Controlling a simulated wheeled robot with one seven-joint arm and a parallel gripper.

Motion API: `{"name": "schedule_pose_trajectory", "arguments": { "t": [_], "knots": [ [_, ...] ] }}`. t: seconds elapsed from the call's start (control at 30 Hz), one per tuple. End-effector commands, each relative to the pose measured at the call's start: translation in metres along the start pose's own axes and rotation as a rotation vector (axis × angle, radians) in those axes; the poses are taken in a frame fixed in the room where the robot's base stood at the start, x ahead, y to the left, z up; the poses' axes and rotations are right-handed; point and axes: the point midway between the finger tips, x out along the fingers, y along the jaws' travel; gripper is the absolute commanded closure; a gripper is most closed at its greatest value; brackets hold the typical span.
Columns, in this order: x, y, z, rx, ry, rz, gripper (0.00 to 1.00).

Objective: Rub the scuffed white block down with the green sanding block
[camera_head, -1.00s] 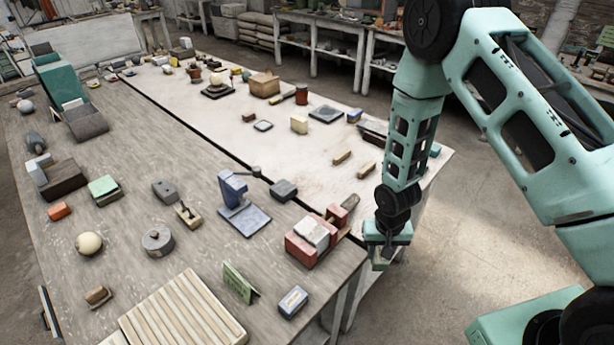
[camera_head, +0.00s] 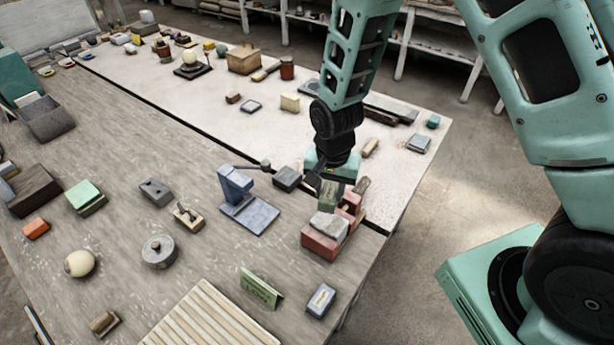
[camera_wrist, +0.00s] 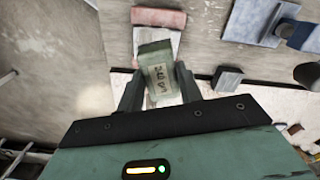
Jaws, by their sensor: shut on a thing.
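The scuffed white block (camera_head: 328,225) sits in a red vise-like holder (camera_head: 320,246) near the table's front right edge. My gripper (camera_head: 331,186) is just behind and above it, pointing down. The gripper is shut on a grey-green block with a paper label, the sanding block (camera_wrist: 157,72), which shows between the two fingers in the wrist view. In the head view the held block (camera_head: 330,196) looks close to the white block; I cannot tell whether they touch. In the wrist view the red holder (camera_wrist: 158,17) lies beyond the held block, which hides part of what is there.
A blue stand (camera_head: 247,212) and a dark grey block (camera_head: 287,178) are left of my gripper. A green folded card (camera_head: 261,289), a small blue-grey block (camera_head: 321,300) and a slatted wooden board (camera_head: 205,318) lie in front. A dark gap divides the two tabletops.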

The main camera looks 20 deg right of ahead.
Motion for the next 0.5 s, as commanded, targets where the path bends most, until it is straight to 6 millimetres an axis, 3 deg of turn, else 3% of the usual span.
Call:
{"name": "schedule_pose_trajectory", "arguments": {
  "t": [0.27, 0.5],
  "knots": [
    [0.008, 0.000, 0.000, 0.001, 0.000, 0.001, 0.90],
    [0.030, 0.000, 0.000, 0.001, 0.000, 0.000, 0.90]
  ]
}}
